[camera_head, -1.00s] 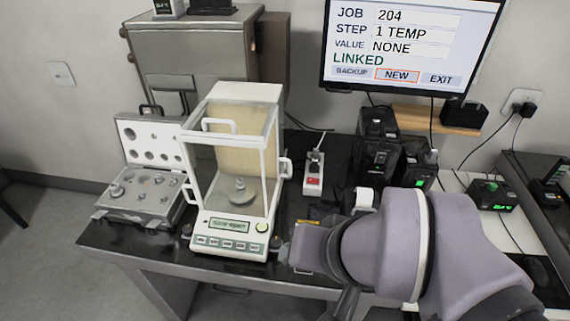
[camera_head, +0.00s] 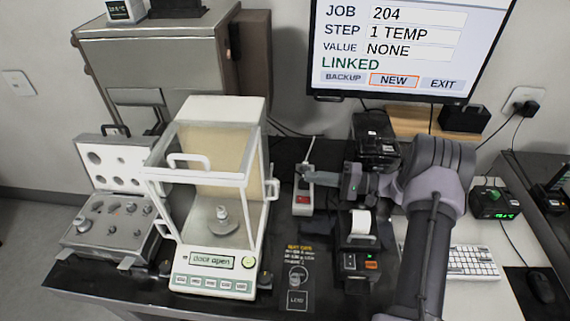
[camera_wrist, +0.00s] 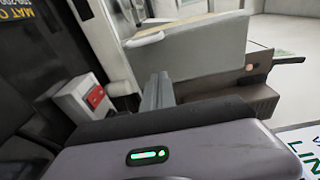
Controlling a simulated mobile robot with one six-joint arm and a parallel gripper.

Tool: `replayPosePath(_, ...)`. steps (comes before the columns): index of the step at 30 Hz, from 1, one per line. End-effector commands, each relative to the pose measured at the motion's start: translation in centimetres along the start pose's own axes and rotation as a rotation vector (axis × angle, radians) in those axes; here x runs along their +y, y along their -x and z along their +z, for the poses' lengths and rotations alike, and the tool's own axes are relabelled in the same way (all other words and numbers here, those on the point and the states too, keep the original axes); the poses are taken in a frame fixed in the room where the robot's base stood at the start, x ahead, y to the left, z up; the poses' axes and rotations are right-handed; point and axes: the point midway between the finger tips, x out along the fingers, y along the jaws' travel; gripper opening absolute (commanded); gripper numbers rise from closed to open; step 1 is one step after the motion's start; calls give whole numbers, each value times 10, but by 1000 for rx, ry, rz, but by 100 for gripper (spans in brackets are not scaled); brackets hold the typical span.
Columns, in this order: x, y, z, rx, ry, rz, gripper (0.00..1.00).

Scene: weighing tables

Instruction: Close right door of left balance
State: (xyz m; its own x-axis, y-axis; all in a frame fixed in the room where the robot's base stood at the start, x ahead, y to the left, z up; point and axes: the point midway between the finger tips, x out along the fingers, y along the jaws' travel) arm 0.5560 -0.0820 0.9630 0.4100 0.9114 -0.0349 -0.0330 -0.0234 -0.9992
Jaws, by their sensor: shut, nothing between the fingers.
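The left balance (camera_head: 213,284) stands on the dark table, a white-framed glass case with a round weight (camera_head: 222,214) inside on the pan. Its display (camera_head: 212,259) reads "door open". The right door's white handle (camera_head: 272,188) is toward the rear of the right side. My gripper (camera_head: 306,173) is shut and empty, to the right of that handle and apart from it, over the red and white box. In the wrist view my gripper fingers (camera_wrist: 157,92) show together near a white frame post (camera_wrist: 103,38). The door glass is too clear to trace its edge.
A red and white box (camera_head: 303,200) stands close under my gripper; it also shows in the wrist view (camera_wrist: 84,100). A black printer (camera_head: 358,243) stands right of a dark printed mat (camera_head: 297,279).

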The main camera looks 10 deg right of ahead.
Motion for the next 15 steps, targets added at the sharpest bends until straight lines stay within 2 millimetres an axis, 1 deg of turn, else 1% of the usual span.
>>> replayPosePath(1,8,4,-4,21,4,-23,0)
replayPosePath(2,10,6,-5,30,9,-32,0)
replayPosePath(5,12,-1,-7,35,15,-39,0)
replayPosePath(8,12,-19,-6,32,14,-37,0)
replayPosePath(15,11,-73,-7,29,13,-36,0)
